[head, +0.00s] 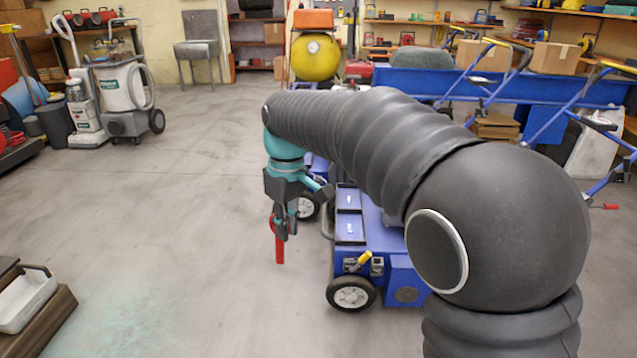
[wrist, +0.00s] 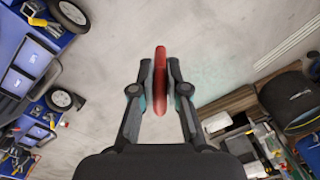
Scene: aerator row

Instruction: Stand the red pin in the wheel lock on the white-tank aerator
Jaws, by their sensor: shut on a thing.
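My gripper (head: 283,215) is shut on the red pin (head: 279,250), which hangs upright below the fingers, above the floor. In the wrist view the red pin (wrist: 160,70) stands between the two fingertips (wrist: 160,88). A blue wheeled machine (head: 385,240) is just right of the pin, apart from it. It has a black wheel (head: 352,294) with a yellow handle (head: 360,260) and a small grey metal bracket (head: 377,267) above it. Whether that bracket is the wheel lock is unclear. My arm hides much of this machine, and I cannot make out a white tank on it.
A machine with a yellow tank (head: 315,57) stands behind. A white-tank machine (head: 122,88) with a hose is at the far left. Blue tubular handles (head: 500,75) fill the right. A dark bench (head: 38,320) is at the lower left. The floor left of my gripper is clear.

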